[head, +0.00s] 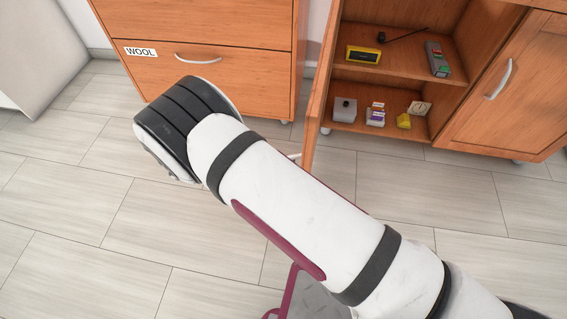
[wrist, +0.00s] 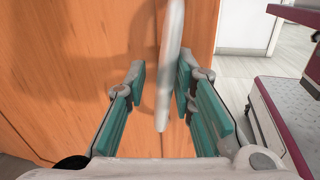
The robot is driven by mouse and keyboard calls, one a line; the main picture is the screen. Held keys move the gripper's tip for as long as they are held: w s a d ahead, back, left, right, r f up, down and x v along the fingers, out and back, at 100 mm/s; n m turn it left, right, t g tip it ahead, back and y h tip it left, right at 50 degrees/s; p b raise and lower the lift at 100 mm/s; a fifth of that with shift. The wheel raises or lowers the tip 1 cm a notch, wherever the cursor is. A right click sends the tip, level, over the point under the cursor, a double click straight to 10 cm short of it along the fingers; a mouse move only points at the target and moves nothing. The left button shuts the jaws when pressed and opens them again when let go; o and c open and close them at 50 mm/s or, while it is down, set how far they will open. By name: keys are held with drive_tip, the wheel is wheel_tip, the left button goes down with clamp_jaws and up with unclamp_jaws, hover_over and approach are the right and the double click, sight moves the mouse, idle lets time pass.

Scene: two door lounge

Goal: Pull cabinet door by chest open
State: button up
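The cabinet door by the chest (head: 318,95) stands swung out from the cabinet, seen nearly edge-on in the head view. The shelves behind it are exposed. In the wrist view the door's orange wood face (wrist: 75,70) fills the left and middle. Its pale upright handle (wrist: 168,65) passes between the teal-padded fingers of my gripper (wrist: 160,88). The fingers are apart, with a clear gap on the handle's left and the right finger close to it. I cannot tell whether the right finger touches it. In the head view my arm hides the gripper.
The chest (head: 205,55) with a WOOL label stands left of the door. The cabinet's right door (head: 515,85) is shut. Several small items lie on the shelves (head: 400,80). Tiled floor (head: 70,200) is open at the left.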

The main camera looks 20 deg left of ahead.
drive_tip(key=v, duration=0.7)
drive_tip(key=shift+a, duration=0.25)
idle(0.4)
